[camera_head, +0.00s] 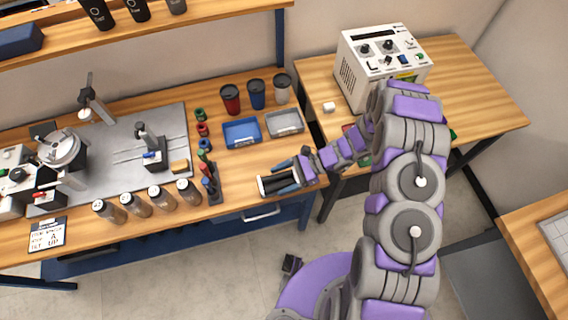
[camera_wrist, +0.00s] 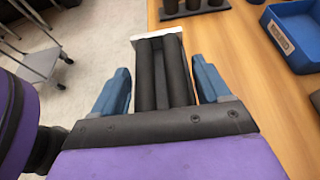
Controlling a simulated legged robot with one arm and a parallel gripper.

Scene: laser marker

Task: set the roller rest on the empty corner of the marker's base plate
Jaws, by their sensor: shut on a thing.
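The roller rest (camera_wrist: 163,72) has dark parallel rollers and a pale end plate. My gripper (camera_wrist: 161,68) has its blue fingers on either side of it and is shut on it. In the head view the roller rest (camera_head: 272,186) is held at the bench's right end, near the front edge, apart from the base plate. The grey base plate (camera_head: 110,165) lies to the left. A clamp-like round fixture (camera_head: 60,147), a tall post (camera_head: 93,98), a small stand (camera_head: 152,148) and a tan block (camera_head: 180,167) are on it. Its back right area is bare.
Several grey canisters (camera_head: 161,198) line the plate's front. Small coloured bottles (camera_head: 202,129) and a tool rack (camera_head: 212,184) stand between plate and gripper. Blue (camera_head: 242,133) and grey (camera_head: 285,123) trays and cups (camera_head: 231,99) are behind. A white control box (camera_head: 380,60) is on the right table.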

